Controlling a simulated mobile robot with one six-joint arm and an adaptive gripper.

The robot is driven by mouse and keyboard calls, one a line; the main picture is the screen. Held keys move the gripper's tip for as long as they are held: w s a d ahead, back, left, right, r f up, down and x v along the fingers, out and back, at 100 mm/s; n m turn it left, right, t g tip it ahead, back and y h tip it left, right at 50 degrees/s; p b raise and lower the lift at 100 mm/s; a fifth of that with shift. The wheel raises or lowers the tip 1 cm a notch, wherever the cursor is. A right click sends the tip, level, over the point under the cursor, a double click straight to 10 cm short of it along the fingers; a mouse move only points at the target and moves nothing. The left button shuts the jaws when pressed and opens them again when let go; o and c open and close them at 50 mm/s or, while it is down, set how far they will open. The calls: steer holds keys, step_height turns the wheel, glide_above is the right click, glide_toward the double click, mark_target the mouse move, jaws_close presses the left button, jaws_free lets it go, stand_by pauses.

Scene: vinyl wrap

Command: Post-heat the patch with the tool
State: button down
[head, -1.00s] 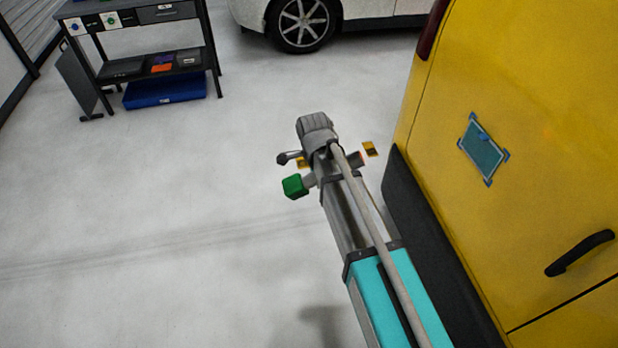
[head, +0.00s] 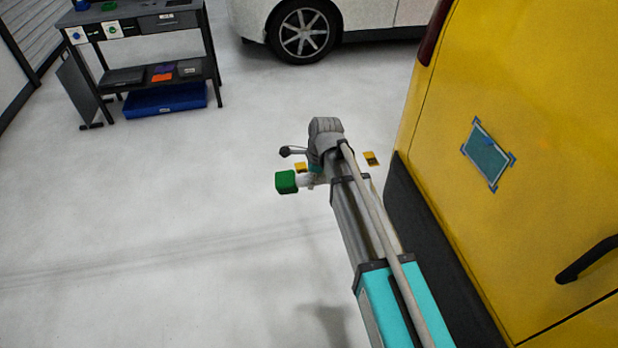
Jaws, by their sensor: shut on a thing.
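The patch (head: 487,157) is a teal-blue rectangle on the yellow van panel (head: 540,110), with darker blue pieces at its corners. It sits tilted in the view. My gripper (head: 318,172) is at the far end of my arm, left of the van and apart from the patch. It is mostly hidden behind my wrist and is shut on the tool. The tool's green end block (head: 286,182) and a short pale part beside it show left of the wrist. The rest of the tool, with its nozzle, is hidden.
A dark workbench (head: 145,55) with a blue bin (head: 165,98) below stands at the back left. A white car (head: 365,22) is at the back. A black bumper (head: 430,240) and a black handle (head: 588,258) stick out from the van. The floor at left is clear.

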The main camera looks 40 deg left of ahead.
steer(key=w+d+r+p, duration=0.2)
steer(key=w+d, duration=0.4)
steer(key=d, duration=0.2)
steer(key=w+d+r+p, duration=0.2)
steer(key=w+d, duration=0.4)
steer(key=d, duration=0.3)
steer(key=shift+w+r, duration=0.3)
stand_by(2.7)
steer(key=s+a, duration=1.4)
steer(key=s, duration=0.2)
steer(key=shift+s+a, duration=0.2)
steer(key=shift+s, duration=0.1)
steer(key=shift+r+p, duration=0.1)
steer(key=shift+p, duration=0.25)
steer(key=shift+r+p, duration=1.6)
